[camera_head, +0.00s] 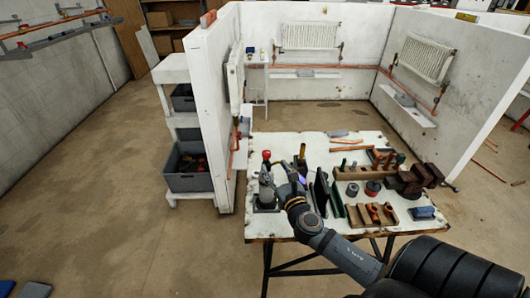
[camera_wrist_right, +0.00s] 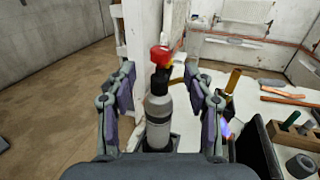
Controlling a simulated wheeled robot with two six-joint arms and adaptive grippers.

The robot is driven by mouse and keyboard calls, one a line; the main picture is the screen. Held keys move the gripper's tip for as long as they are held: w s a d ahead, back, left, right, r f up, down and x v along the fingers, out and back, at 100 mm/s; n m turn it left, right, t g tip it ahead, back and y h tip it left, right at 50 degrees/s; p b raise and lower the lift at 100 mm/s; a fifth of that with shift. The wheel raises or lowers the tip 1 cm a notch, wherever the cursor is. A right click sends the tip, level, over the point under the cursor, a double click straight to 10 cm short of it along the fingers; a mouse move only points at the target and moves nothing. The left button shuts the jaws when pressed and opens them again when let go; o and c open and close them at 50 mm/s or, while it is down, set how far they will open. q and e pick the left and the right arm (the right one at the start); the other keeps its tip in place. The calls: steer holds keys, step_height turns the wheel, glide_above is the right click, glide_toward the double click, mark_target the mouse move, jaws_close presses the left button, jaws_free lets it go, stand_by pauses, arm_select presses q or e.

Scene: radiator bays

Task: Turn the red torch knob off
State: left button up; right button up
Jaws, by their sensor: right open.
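The torch, a grey cylinder with a dark neck (camera_wrist_right: 158,115), stands upright near the left edge of the work table. Its red knob (camera_wrist_right: 161,55) is on top and also shows in the head view (camera_head: 266,155). My right gripper (camera_wrist_right: 162,92) is open, with one finger on each side of the torch in the wrist view. The knob appears between and beyond the fingertips; I see no contact. In the head view my right gripper (camera_head: 283,172) is just right of the torch and partly covers its body. A small bluish-purple glow (camera_head: 302,179) shows to the right. My left gripper is not in view.
The white table (camera_head: 290,146) holds a dark upright panel (camera_head: 321,192), wooden racks (camera_head: 362,172), a brown vise (camera_head: 416,179) and copper pipes (camera_head: 347,149) to the right. A white partition wall (camera_head: 212,120) stands close on the left, with grey bins (camera_head: 186,181) beyond it.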

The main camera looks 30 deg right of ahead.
mark_target(268, 156)
steer(key=p+x, duration=0.2)
steer(key=x, duration=0.7)
steer(key=shift+w, duration=0.1)
jaws_close()
